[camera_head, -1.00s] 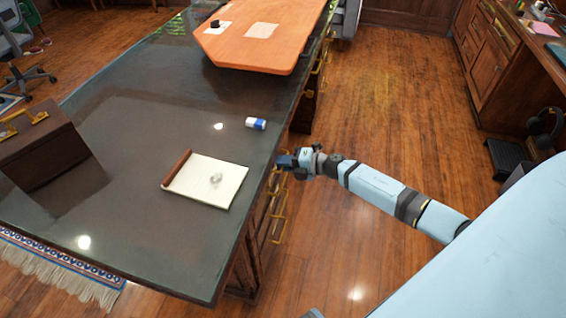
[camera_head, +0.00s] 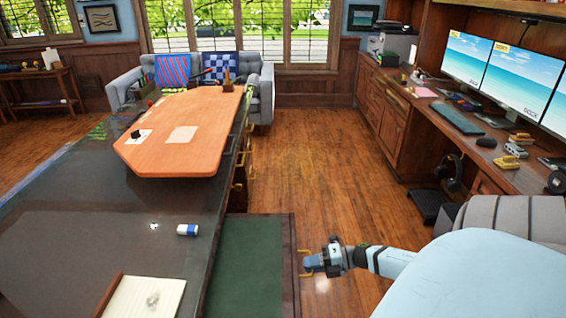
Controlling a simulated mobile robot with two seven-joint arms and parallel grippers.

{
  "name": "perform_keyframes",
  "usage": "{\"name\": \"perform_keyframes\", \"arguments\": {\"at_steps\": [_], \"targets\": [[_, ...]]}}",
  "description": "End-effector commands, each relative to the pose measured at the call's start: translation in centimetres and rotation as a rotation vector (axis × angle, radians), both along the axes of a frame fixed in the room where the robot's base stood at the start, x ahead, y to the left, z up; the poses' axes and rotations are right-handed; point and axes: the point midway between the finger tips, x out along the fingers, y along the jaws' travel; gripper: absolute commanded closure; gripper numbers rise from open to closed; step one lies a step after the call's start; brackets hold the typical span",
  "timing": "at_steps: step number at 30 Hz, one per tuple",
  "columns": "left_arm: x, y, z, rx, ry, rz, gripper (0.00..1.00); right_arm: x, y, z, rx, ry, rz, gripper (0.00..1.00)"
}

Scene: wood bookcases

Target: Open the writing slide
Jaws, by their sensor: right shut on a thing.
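The writing slide (camera_head: 245,262) is a flat panel with a green top and a wooden border. It sticks out from the right side of the dark desk (camera_head: 70,215), well clear of the edge. Its brass handle (camera_head: 305,251) is on its outer right edge. My right gripper (camera_head: 307,264) is at that edge and shut on the handle; its fingertips are small in this view. The slide's near end is cut off by the bottom of the picture. My left gripper is not in view.
Wood floor (camera_head: 310,190) is open between the desk and the right counter (camera_head: 410,125). A grey chair (camera_head: 510,220) stands at right.

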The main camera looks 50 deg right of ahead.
Motion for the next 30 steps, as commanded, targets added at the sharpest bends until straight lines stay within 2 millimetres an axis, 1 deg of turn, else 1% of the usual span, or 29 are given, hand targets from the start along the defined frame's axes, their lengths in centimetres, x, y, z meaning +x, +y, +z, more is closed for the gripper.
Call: {"name": "perform_keyframes", "arguments": {"at_steps": [1, 3, 6, 9, 14, 23, 24, 25, 30], "targets": [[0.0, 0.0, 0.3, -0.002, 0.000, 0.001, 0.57, -0.9, -0.8, 0.1, -0.001, 0.002, -0.001, 1.00], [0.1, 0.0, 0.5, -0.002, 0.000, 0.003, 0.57, -1.7, -1.5, 0.1, 0.000, 0.001, 0.000, 1.00], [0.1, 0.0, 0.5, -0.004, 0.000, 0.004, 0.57, -2.7, -2.4, 0.1, -0.001, 0.001, -0.001, 1.00], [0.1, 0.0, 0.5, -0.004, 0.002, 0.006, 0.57, -3.2, -2.8, 0.1, 0.001, -0.001, 0.000, 1.00], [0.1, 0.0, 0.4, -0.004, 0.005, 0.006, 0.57, -3.6, -3.1, 0.1, 0.000, -0.001, 0.000, 1.00], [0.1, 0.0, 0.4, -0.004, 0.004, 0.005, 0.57, -3.6, -3.2, 0.1, 0.000, -0.001, 0.000, 1.00], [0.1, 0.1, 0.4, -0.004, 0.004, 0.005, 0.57, -3.6, -3.2, 0.1, 0.000, -0.001, 0.000, 0.84], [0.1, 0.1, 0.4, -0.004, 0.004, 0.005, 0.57, -3.6, -3.2, 0.1, 0.000, -0.001, 0.000, 0.82], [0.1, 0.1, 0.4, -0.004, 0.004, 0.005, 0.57, -3.6, -3.1, 0.0, 0.000, -0.001, 0.000, 0.82]]}}
